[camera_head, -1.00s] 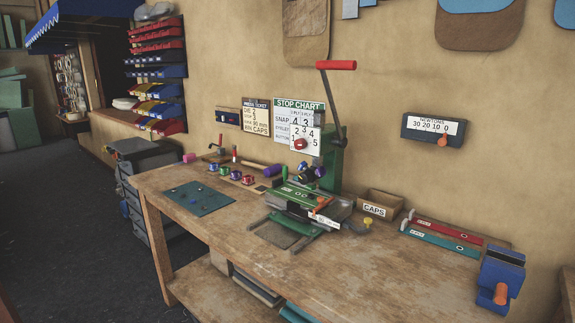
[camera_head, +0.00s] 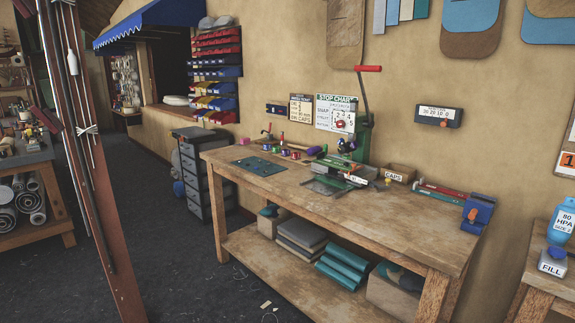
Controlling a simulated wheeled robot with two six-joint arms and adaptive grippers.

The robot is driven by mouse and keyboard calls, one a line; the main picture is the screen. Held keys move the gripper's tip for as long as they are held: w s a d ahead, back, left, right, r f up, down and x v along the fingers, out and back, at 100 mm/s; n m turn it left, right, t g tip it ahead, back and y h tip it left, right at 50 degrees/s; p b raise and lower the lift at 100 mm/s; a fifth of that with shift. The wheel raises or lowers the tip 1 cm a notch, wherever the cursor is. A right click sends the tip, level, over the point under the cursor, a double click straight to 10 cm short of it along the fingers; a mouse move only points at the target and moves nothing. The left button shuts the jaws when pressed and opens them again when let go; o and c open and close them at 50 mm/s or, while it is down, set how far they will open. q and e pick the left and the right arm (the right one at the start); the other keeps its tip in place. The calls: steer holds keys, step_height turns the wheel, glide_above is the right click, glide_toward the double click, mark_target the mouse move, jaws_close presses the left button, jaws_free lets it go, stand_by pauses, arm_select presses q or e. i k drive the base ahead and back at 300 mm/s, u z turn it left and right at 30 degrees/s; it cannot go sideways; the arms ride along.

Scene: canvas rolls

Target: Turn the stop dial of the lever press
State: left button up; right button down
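The lever press (camera_head: 362,148) is green and stands at the back of the wooden workbench, near the wall. Its lever slants up to a red handle (camera_head: 368,69). A red knob with a white numbered dial face (camera_head: 341,124) shows beside the press column, just below the stop chart (camera_head: 328,108); its setting is too small to read. A green strip lies on the press's bed. Neither of my grippers is in view.
The workbench (camera_head: 400,212) has a clear front strip. A caps box (camera_head: 398,173), red and green strips and a blue clamp (camera_head: 478,211) lie to the right. A wooden post (camera_head: 98,180) stands at left. Dark floor is open before the bench.

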mark_target(340, 124)
steer(key=z, duration=0.6)
steer(key=i, duration=0.55)
steer(key=z, duration=0.5)
steer(key=i, duration=0.85)
steer(key=u, duration=0.3)
